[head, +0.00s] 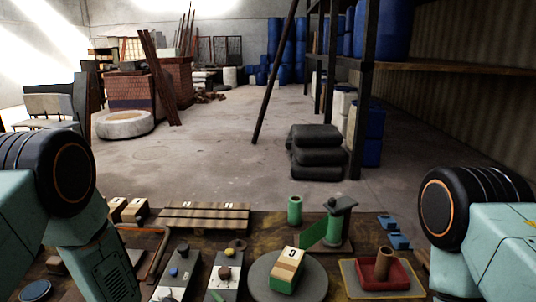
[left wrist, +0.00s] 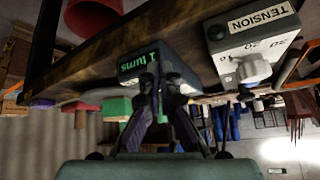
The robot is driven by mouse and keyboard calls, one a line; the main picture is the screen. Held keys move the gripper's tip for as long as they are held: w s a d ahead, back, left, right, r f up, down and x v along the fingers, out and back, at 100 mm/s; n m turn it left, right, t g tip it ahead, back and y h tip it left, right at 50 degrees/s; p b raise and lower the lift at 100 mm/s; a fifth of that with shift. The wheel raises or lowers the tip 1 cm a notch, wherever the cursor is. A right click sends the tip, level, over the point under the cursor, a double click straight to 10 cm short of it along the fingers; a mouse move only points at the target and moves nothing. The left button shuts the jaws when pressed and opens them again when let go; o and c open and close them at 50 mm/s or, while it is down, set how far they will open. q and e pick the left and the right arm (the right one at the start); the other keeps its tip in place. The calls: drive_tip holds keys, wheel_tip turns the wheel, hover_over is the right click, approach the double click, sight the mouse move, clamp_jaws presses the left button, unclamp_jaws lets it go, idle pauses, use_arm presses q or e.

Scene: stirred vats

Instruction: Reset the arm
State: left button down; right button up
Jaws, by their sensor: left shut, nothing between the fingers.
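My left gripper (left wrist: 158,82) shows in the left wrist view with its dark fingers together and nothing between them. Its tips overlap a dark box (left wrist: 138,66) with green lettering ending in "turns"; I cannot tell whether they touch it. A grey box (left wrist: 252,45) labelled "TENSION" with a pale knob is to the right of the fingers. In the head view my left arm (head: 100,255) comes down at the left and my right arm (head: 495,245) at the right. Neither gripper shows there.
The bench carries a grey round plate (head: 258,287) under a block marked C (head: 288,268), a green post (head: 338,225), a green cylinder (head: 294,210), a red tray (head: 402,273), a slotted wooden rack (head: 205,217) and knobbed control boxes (head: 225,276). Black sacks (head: 317,155) lie on the floor beyond.

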use_arm(q)
drive_tip(key=s+a+f+n+g+y+b, duration=0.1)
drive_tip(key=s+f, duration=0.3)
drive_tip(key=s, duration=0.7)
drive_tip(key=s+a+f+n+g+y+b, duration=0.1)
drive_tip(key=s+f+n+g+b, duration=0.2)
drive_tip(key=s, duration=0.9)
drive_tip(key=s+a+f+n+g+y+b, duration=0.1)
drive_tip(key=s+f, duration=0.4)
drive_tip(key=s, duration=0.6)
drive_tip(key=a+n+g+b, duration=0.1)
drive_tip(key=b, duration=0.1)
drive_tip(key=shift+s+n+g+b, duration=0.3)
drive_tip(key=shift+n+g+b, duration=0.05)
drive_tip(key=shift+n+g, duration=0.05)
drive_tip(key=shift+d, duration=0.1)
idle(3.2)
